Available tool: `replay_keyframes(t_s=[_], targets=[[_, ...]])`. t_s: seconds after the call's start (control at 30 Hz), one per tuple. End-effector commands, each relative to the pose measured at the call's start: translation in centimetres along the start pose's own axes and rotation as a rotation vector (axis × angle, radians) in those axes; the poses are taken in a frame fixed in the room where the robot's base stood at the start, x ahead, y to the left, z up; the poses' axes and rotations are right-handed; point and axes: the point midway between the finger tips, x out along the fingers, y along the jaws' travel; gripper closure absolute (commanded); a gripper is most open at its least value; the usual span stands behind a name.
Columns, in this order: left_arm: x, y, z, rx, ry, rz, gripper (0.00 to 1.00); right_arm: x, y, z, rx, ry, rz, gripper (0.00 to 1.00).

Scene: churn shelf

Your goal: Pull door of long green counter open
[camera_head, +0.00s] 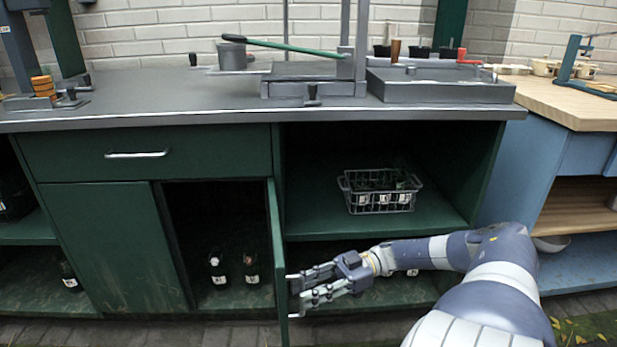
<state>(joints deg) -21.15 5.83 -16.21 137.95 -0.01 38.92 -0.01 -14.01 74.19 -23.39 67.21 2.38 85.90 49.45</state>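The long green counter (230,143) has a grey top and stands across the view. Its right cabinet door (276,250) stands swung outward, seen nearly edge-on, and the compartment behind it shows dark bottles. The left cabinet door (118,245) is closed. My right gripper (292,297) is just right of the open door, near its lower part, with its fingers pointing left and apart. The fingertips are at or very close to the door; I cannot tell if they touch. My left gripper is not in view.
A wire basket of bottles (380,190) sits on the open shelf above my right forearm. A drawer (150,152) with a silver handle is above the doors. A blue cabinet (545,165) with a wooden top stands at the right.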

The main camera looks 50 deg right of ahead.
Motion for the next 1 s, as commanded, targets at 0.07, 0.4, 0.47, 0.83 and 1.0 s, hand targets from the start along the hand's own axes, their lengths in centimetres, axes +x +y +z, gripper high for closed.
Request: replay_keyframes(t_s=[0.07, 0.4, 0.47, 0.83, 1.0], targets=[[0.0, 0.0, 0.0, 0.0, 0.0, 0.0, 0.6, 0.0, -0.1, 0.1, 0.002, 0.0, -0.003, 0.7], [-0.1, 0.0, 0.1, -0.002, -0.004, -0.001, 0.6, -1.8, -0.2, 0.2, 0.003, -0.001, -0.005, 0.7], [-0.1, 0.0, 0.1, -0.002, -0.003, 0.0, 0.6, -2.8, -0.2, 0.2, 0.003, -0.001, -0.004, 0.7], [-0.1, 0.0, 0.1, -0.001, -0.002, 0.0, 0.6, -8.3, 0.0, 0.2, -0.001, 0.001, -0.001, 0.7], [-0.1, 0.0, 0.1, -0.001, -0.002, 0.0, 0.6, -10.1, 0.1, 0.1, -0.001, 0.001, -0.001, 0.7]])
